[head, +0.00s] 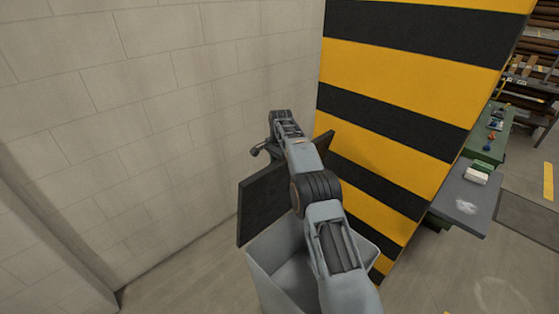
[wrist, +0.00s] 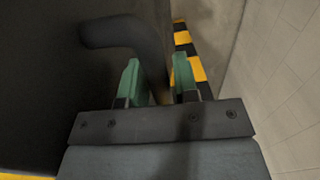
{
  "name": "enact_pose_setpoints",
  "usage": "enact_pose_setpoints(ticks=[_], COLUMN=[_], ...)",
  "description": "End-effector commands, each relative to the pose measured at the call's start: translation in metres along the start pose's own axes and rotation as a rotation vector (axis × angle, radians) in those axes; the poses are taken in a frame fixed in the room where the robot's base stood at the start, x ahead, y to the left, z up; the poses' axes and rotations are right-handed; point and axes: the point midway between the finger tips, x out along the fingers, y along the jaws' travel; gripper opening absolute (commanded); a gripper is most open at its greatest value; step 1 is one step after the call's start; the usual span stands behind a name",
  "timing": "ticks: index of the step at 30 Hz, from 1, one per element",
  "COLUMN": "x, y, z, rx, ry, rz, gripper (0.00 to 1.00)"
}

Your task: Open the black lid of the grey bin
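The grey bin (head: 266,272) stands at lower centre in the head view, with its mouth uncovered and its inside partly visible. Its black lid (head: 262,204) is raised steeply at the back of the bin, and my arm hides its middle. In the wrist view the lid (wrist: 45,95) is the dark surface at left, with a curved dark handle (wrist: 112,32).
A block wall (head: 150,120) is behind and left of the bin. A yellow-and-black striped panel (head: 410,70) stands close at right of the lid. Farther right are a grey-topped table (head: 465,200) and a green bench (head: 490,140). Floor is open at lower right.

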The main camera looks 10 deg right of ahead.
Motion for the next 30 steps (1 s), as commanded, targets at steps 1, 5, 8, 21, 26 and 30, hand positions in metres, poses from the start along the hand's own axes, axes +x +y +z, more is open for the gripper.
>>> enact_pose_setpoints(ticks=[1, 5, 8, 21, 26, 30], x=[0.0, -0.003, -0.004, -0.023, -0.039, -0.053], y=[0.0, 0.0, 0.001, -0.002, 0.003, 0.014], z=[0.0, -0.002, -0.003, -0.003, 0.001, 0.008], rx=[0.0, 0.003, 0.005, 0.003, 0.003, 0.004], ry=[0.002, 0.005, 0.007, 0.009, 0.008, 0.009], rz=[-0.001, -0.003, -0.004, -0.007, -0.006, -0.007], gripper=[0.33, 0.45, 0.46, 0.46, 0.46, 0.46])
